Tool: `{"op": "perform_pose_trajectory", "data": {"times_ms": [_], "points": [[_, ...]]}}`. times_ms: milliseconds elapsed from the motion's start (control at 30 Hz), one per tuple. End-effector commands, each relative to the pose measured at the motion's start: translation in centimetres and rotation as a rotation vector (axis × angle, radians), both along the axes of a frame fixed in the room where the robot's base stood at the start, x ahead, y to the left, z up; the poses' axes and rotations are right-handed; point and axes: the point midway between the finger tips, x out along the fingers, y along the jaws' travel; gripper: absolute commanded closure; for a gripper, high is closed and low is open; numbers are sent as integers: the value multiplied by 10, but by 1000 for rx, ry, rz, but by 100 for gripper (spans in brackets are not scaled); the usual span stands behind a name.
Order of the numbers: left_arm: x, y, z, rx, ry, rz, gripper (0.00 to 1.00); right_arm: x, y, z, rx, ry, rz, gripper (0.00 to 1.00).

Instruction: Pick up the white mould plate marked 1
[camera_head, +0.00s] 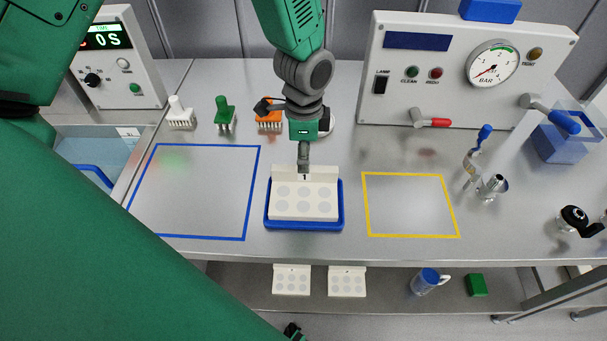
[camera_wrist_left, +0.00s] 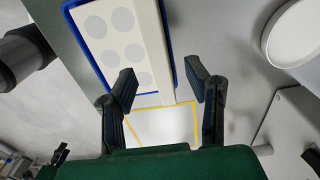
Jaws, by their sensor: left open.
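The white mould plate marked 1 (camera_head: 304,207) lies in a blue-rimmed tray (camera_head: 305,227) on the steel table. It has several round grey cavities and an upright back wall bearing the 1. My left gripper (camera_head: 303,168) points down at the middle of this wall; its near finger hides the far one. In the left wrist view the gripper (camera_wrist_left: 162,86) is open, with its fingertips apart and the plate's wall (camera_wrist_left: 171,60) showing between them. I cannot tell whether the fingers touch the wall. My right gripper is not clearly seen.
Blue (camera_head: 247,205) and yellow (camera_head: 364,205) outlined areas flank the tray and are empty. White, green and orange brushlike tools (camera_head: 224,116) stand behind. A control panel (camera_head: 455,80) stands back right. Two more mould plates (camera_head: 291,280) lie on the lower shelf.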

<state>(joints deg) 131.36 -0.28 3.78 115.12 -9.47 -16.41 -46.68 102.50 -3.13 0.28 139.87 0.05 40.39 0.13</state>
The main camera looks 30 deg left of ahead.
Motion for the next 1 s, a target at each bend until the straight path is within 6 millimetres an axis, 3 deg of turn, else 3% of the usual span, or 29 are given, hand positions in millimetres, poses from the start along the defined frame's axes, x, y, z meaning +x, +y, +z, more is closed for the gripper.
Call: {"op": "perform_pose_trajectory", "data": {"times_ms": [400,700,733,833,1000], "points": [[1,3,-49,1,1,0,57,0,0,8,0,-1,0,60],[0,3,-54,0,-1,0,57,0,0,8,0,-1,0,60],[0,3,-54,0,-1,0,64,0,0,8,0,-1,0,60],[1,3,-54,0,-1,0,99,0,0,8,0,-1,0,60],[2,3,-54,0,-2,0,100,0,0,8,0,-1,0,60]]}}
